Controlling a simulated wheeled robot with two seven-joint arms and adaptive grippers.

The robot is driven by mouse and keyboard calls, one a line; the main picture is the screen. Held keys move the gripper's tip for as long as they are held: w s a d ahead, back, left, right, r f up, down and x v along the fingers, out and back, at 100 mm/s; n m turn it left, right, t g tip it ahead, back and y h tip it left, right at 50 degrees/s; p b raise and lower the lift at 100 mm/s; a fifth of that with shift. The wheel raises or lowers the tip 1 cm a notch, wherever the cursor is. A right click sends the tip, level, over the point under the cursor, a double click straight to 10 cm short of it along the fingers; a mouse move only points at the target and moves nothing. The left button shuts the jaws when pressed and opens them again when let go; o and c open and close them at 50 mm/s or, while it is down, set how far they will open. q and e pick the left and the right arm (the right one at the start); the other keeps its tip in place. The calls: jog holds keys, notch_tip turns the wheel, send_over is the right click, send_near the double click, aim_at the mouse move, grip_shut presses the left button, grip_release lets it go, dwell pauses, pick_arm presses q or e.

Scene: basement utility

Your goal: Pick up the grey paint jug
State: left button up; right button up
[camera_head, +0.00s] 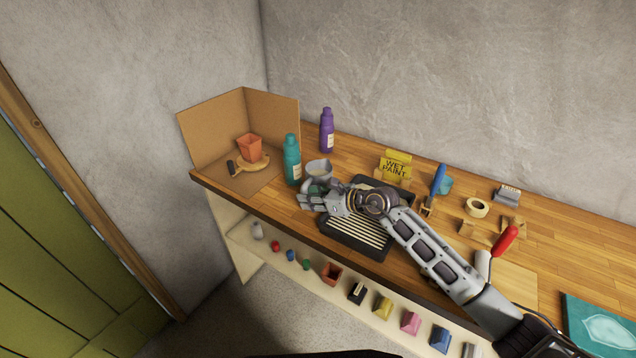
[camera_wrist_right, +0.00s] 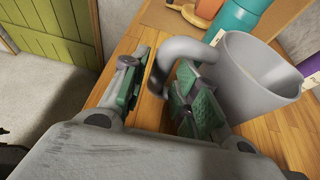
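The grey paint jug (camera_head: 319,168) stands upright on the wooden workbench, just right of a teal bottle. In the right wrist view the jug (camera_wrist_right: 252,82) is large at the upper right, its handle (camera_wrist_right: 176,50) toward my fingers. My right gripper (camera_head: 312,199) is at the near side of the jug. In the wrist view the right gripper (camera_wrist_right: 158,96) is open, with the handle between its two green-padded fingers. The right finger lies between handle and jug body, and a gap shows beside the left finger. My left gripper is not in view.
The teal bottle (camera_head: 292,160) stands close left of the jug, and a purple bottle (camera_head: 327,132) behind. A black paint tray (camera_head: 340,243) lies under my right forearm. A yellow wet paint sign (camera_head: 396,164) stands right. A cardboard screen (camera_head: 215,128) borders the left end.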

jog(key=shift+x, duration=0.8)
jog(key=shift+w+a+f, duration=0.1)
jog(key=shift+w+a, duration=0.05)
jog(key=shift+a, duration=0.05)
jog(key=shift+w+a+f, duration=0.1)
jog(key=shift+a, duration=0.05)
jog(key=c, duration=0.6)
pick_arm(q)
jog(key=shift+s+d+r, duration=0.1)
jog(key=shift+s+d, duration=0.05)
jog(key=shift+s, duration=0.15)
pick_arm(e)
grip_shut()
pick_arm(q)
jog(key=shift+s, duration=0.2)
